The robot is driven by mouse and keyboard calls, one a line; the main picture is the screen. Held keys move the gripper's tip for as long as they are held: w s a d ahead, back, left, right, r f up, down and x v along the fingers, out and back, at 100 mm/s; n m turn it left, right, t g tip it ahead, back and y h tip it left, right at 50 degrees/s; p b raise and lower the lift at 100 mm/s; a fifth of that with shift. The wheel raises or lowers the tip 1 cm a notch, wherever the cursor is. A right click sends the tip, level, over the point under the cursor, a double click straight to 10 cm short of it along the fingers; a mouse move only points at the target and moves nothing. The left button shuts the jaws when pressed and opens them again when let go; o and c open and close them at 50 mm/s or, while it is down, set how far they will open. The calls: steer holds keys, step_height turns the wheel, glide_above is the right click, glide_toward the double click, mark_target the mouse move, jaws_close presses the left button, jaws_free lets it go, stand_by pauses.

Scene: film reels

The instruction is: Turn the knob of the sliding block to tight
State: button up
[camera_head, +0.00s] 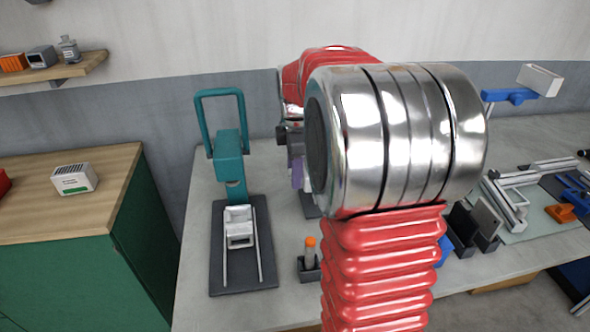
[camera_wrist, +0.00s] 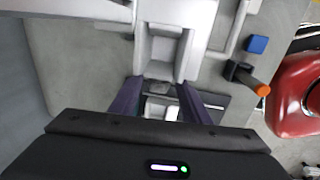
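My gripper (camera_wrist: 160,84) has two purple fingers. In the wrist view they stand apart, with a gap between their tips. A small dark grey rounded part (camera_wrist: 159,88), perhaps the knob, shows between the tips; I see no contact. Just beyond it is a pale grey block with a recess (camera_wrist: 163,52), perhaps the sliding block. I cannot read any tight mark. In the head view my gripper (camera_head: 298,183) points down above a dark plate (camera_head: 308,206) at the back of the bench. My arm hides the block there.
A teal press (camera_head: 230,160) stands left of my gripper. An orange-topped tool (camera_head: 310,247) stands in a dark holder, also in the wrist view (camera_wrist: 262,90). A blue cube (camera_wrist: 257,44) lies near it. Rails and an orange block (camera_head: 560,213) lie at right.

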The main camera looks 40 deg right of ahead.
steer(key=c, duration=0.9)
steer(key=shift+d, duration=0.15)
steer(key=shift+s+a, duration=0.1)
steer(key=shift+a, duration=0.1)
steer(key=shift+t, duration=0.4)
steer(key=shift+s+a+f+t+h, duration=0.15)
steer(key=shift+t+h, duration=0.2)
steer(key=shift+t, duration=0.2)
steer(key=shift+s+a+t+h, duration=0.1)
steer(key=shift+t+h, duration=0.25)
steer(key=shift+t, duration=0.2)
steer(key=shift+s+f+t+h, duration=0.15)
steer(key=shift+t+h, duration=0.25)
steer(key=shift+t, duration=0.35)
steer(key=shift+s+f+t+h, duration=0.1)
steer(key=shift+t+h, duration=0.3)
steer(key=shift+t, duration=0.35)
steer(key=shift+a+f+t, duration=0.1)
steer(key=shift+f+t, duration=0.05)
steer(key=shift+t, duration=0.25)
